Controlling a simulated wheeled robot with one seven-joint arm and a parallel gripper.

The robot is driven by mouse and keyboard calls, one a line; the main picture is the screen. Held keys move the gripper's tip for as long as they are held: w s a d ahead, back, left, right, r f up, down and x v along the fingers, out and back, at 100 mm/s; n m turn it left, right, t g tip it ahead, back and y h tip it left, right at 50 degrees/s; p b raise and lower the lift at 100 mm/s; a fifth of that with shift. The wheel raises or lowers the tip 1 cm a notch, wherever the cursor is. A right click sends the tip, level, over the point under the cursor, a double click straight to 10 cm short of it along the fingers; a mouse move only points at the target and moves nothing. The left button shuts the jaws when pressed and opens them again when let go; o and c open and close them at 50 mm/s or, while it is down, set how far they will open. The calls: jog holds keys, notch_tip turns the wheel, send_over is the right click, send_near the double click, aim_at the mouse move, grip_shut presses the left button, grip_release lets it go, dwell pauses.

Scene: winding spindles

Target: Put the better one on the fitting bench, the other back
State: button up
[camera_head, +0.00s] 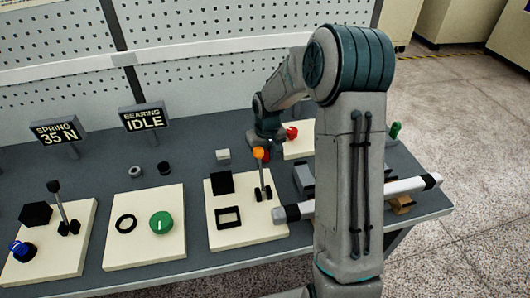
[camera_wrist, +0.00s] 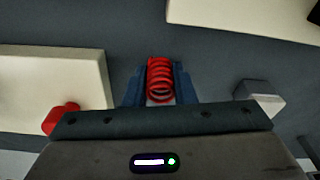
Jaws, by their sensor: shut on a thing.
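In the wrist view a red coil spring (camera_wrist: 160,80) sits between the two blue-grey fingers of my gripper (camera_wrist: 159,86), which is shut on it. In the head view my gripper (camera_head: 266,142) hangs over the back of the bench (camera_head: 195,163), behind the orange-tipped lever. A little red shows at its tip there, mostly hidden. One sign (camera_head: 58,133) reads "SPRING 35 N" and another sign (camera_head: 146,117) reads "BEARING IDLE".
A cream panel with the orange-tipped lever (camera_head: 259,155) stands below my gripper. A white bar with black ends (camera_head: 408,185) lies at the right, partly behind my arm. A grey ring (camera_head: 136,172), black piece (camera_head: 164,168) and pale block (camera_head: 223,156) stand behind the panels. A red knob (camera_head: 291,132) is close by.

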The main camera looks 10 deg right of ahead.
jog(key=shift+f, duration=0.1)
jog(key=o, duration=1)
jog(key=shift+c, duration=0.2)
notch_tip(320, 180, up, 12)
jog(key=s, duration=0.1)
jog(key=shift+s+d+b, duration=0.15)
jog(key=shift+s+b, duration=0.1)
jog(key=shift+b, duration=0.05)
